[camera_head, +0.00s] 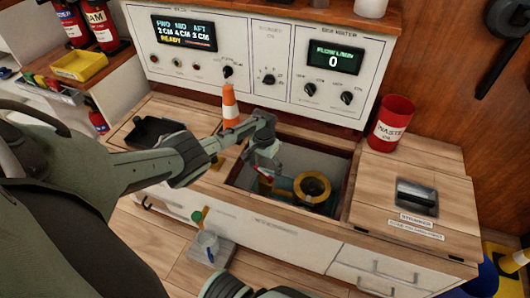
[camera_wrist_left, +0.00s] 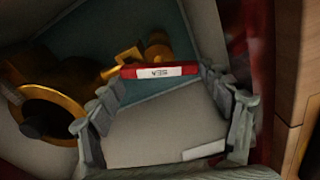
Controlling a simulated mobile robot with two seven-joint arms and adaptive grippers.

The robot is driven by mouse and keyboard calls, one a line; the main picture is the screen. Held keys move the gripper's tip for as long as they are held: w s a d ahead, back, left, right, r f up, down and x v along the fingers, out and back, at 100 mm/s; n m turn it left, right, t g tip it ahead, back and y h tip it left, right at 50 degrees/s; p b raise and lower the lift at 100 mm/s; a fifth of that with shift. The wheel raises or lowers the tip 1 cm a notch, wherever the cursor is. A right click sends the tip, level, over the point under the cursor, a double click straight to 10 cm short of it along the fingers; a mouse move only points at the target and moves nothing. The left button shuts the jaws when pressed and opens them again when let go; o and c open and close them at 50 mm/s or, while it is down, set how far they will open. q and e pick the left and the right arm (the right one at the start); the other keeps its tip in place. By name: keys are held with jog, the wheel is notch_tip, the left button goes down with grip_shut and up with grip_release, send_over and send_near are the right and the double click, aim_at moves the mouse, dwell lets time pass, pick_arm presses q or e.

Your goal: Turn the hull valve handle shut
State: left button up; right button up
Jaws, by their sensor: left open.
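The hull valve handle is a red bar with a white label (camera_wrist_left: 158,71), seen upside down in the left wrist view. In the head view only a small red part (camera_head: 264,178) shows below my gripper, in the open hatch. A brass pipe fitting (camera_wrist_left: 157,47) lies behind the handle in the wrist view. My left gripper (camera_head: 266,160) reaches down into the hatch. Its fingers (camera_wrist_left: 162,80) are open, with the handle spanning between the tips. I cannot tell whether they touch it.
A brass ring fitting (camera_head: 313,187) sits in the hatch right of my gripper. The hatch rim (camera_head: 345,180) surrounds it closely. An orange cone (camera_head: 230,107) stands behind my left wrist.

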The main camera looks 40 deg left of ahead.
pick_arm(q)
jog(key=shift+w+a+r+p, duration=0.15)
jog(key=shift+r+p, duration=0.15)
jog(key=shift+r, duration=0.4)
jog(key=shift+w+d+r+p, duration=0.1)
jog(key=shift+w+r+p, duration=0.15)
jog(key=shift+r, duration=0.5)
jog(key=shift+w+a+r+p, duration=0.1)
jog(key=shift+r+p, duration=0.25)
jog(key=shift+r, duration=0.35)
jog(key=r, duration=0.1)
jog(key=s+r, duration=0.1)
jog(key=shift+s+r, duration=0.15)
jog(key=shift+r, duration=0.25)
jog(key=shift+r+p, duration=0.3)
jog(key=shift+r, duration=0.05)
notch_tip(320, 180, up, 14)
jog(key=f, duration=0.1)
send_over(263, 171)
jog(key=shift+d+r+p, duration=0.25)
jog(key=shift+d+p, duration=0.05)
pick_arm(e)
jog(key=s+d+f, duration=0.1)
jog(key=s+f, duration=0.3)
jog(key=f, duration=0.5)
jog(key=shift+s+f, duration=0.15)
jog(key=shift+f, duration=0.1)
